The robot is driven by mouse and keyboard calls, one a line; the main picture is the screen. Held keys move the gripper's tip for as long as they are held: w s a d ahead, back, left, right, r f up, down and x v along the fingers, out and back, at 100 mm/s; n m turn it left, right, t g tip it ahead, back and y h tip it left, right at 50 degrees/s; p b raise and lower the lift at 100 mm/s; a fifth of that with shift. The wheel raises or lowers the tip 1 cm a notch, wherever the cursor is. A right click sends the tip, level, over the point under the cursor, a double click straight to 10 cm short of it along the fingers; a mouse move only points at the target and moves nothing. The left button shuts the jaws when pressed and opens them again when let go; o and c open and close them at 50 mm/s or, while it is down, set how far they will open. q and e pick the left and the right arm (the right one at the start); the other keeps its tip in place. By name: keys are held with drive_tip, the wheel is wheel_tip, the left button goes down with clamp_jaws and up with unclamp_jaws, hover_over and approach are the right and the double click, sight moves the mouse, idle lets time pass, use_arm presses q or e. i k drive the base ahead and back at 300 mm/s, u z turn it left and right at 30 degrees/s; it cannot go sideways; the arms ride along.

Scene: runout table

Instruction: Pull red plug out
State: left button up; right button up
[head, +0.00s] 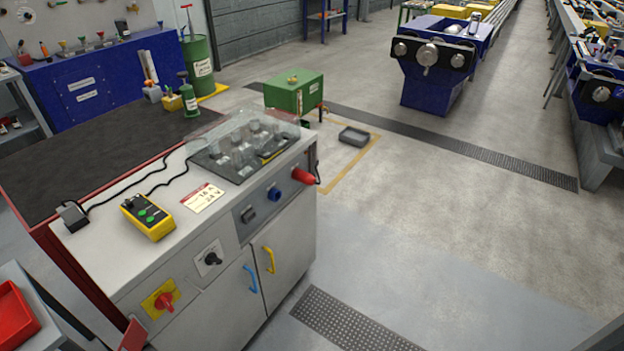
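The red plug (305,177) sits at the right end of the grey front panel (240,212) of the control cabinet (122,242). It sticks out from the panel toward the front right, and its inner end is hidden against the panel. A dark cable (318,168) shows beside it. A round blue connector (273,194) is to its left on the same panel. Neither my left nor my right gripper shows in the head view.
On the cabinet top are a yellow control box (148,217) with green buttons, a label card (203,197) and a clear cover (243,146). A yellow handle (269,260) and a blue handle (250,278) stick out below.

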sight(306, 177)
drive_tip(key=z, duration=1.3)
drive_tip(key=i, duration=3.3)
drive_tip(key=u, duration=2.7)
